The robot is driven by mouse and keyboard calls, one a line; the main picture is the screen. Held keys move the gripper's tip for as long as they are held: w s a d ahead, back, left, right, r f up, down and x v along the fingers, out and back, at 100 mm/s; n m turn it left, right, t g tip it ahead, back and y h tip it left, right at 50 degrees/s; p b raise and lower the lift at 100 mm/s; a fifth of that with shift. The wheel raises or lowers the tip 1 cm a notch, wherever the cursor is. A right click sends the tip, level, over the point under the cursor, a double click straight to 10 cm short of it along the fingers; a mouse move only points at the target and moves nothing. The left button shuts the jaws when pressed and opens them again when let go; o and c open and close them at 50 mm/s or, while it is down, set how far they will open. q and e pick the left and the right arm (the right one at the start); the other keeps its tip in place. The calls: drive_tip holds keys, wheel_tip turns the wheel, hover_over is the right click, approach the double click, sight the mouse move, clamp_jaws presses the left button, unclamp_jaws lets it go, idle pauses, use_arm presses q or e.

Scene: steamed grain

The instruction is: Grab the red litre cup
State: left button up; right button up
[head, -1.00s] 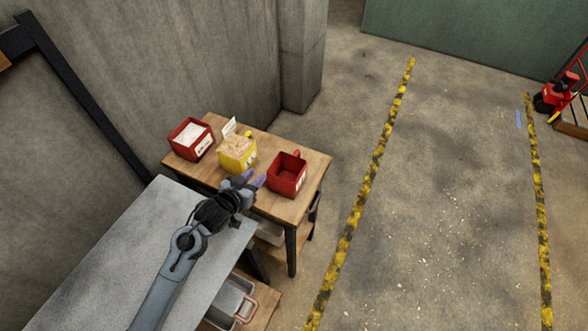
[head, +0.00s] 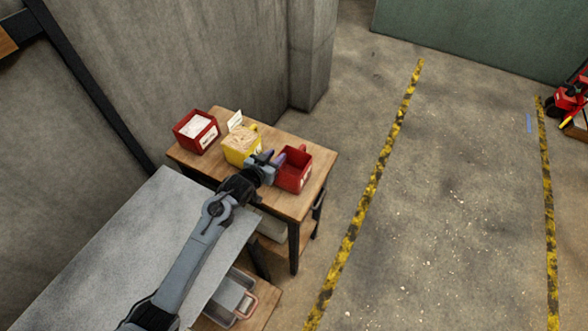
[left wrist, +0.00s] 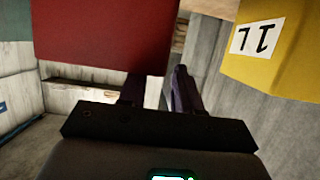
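The red litre cup (head: 294,171) stands upright on the right part of the small wooden table, its handle on the far side. My left gripper (head: 273,157) is at the cup's left side, between it and the yellow cup (head: 241,146). In the left wrist view the red cup (left wrist: 105,35) fills the upper left and hides the tip of one finger. The fingers (left wrist: 160,88) are apart with a gap between them. I cannot tell whether they touch the cup. The yellow cup, marked 1L, shows at upper right (left wrist: 285,55). My right gripper is not in view.
A red bin (head: 196,131) with pale contents stands at the table's left end. A white card (head: 235,121) stands behind the yellow cup, which holds grain. A grey bench (head: 120,245) lies in front of the wooden table (head: 300,204). Open floor lies to the right.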

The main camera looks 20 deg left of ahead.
use_arm(q)
drive_tip(key=shift+x, duration=1.3)
clamp_jaws()
idle(0.5)
